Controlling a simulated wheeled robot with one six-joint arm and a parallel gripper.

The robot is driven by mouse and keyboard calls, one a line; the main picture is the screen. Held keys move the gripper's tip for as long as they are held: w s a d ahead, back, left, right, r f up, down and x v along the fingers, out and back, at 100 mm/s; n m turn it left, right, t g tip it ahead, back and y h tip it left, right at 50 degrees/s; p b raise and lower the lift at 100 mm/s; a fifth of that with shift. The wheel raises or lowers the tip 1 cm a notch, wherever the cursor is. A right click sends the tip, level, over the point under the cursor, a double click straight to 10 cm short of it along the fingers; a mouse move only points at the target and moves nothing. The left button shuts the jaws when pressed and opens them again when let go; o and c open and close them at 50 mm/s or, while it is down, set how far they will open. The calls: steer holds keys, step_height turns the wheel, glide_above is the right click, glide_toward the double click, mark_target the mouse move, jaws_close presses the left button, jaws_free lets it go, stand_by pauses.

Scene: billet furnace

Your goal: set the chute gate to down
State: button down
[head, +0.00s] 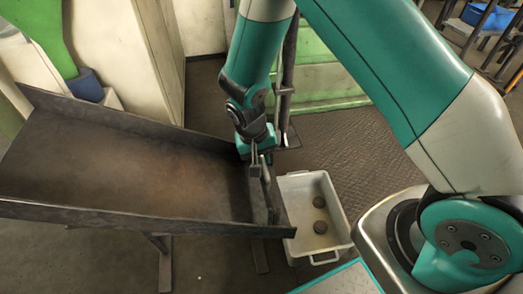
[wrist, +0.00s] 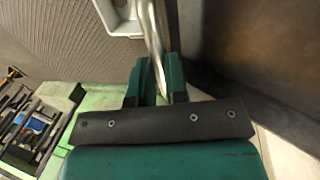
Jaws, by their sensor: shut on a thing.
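The chute (head: 120,165) is a dark, rusty steel trough that slopes down from the left in the head view. The chute gate (head: 269,195) shows as a narrow dark piece at its lower right end. I cannot tell its exact position. My gripper (head: 257,157) is at this end of the chute, pointing down. In the wrist view my gripper (wrist: 156,82) is shut on a bent, shiny metal handle (wrist: 150,32), which runs between the two teal fingers. The fingers partly hide the handle's lower end.
A pale bin (head: 337,222) with two dark round pieces stands on the floor below the chute's end. A dark upright post (head: 288,75) and green panel (head: 325,75) are behind my arm.

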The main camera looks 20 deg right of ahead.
step_height(320, 180, down, 5)
steer(key=shift+f+b, duration=0.1)
steer(key=shift+b, duration=0.5)
steer(key=c, duration=1.1)
jaws_free()
steer(key=a+r+p, duration=0.1)
steer(key=r, duration=0.4)
steer(key=a+r+p, duration=0.1)
steer(key=r+p, duration=0.1)
steer(key=r, duration=0.4)
steer(key=a+r+p, duration=0.1)
steer(key=r, duration=0.5)
steer(key=shift+w+a+r+p, duration=0.1)
steer(key=shift+w+a+p, duration=0.1)
steer(key=shift+w+p, duration=0.1)
